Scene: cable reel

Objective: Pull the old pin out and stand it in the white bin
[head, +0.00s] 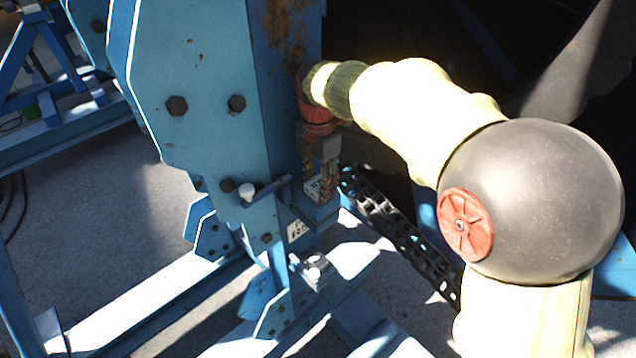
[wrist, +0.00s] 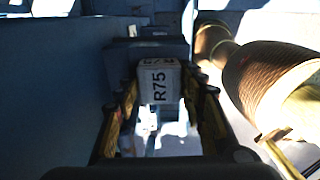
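My gripper (head: 320,178) hangs fingers-down beside the blue stand in the head view. In the wrist view its two fingers (wrist: 165,100) are apart, on either side of a pale block (wrist: 160,82) marked R75. The block also shows at the fingertips in the head view (head: 313,189). I cannot tell whether both fingers touch it. A blue bar with a white round end (head: 248,192) sticks out of the stand, left of the gripper. I cannot tell which part is the old pin. The white bin is not in view.
The blue steel stand (head: 205,110) with dark bolts rises close to the left of my gripper. A black cable chain (head: 400,235) slopes down to the right. A small metal fitting (head: 315,268) sits on the blue base below. Grey floor is open at the left.

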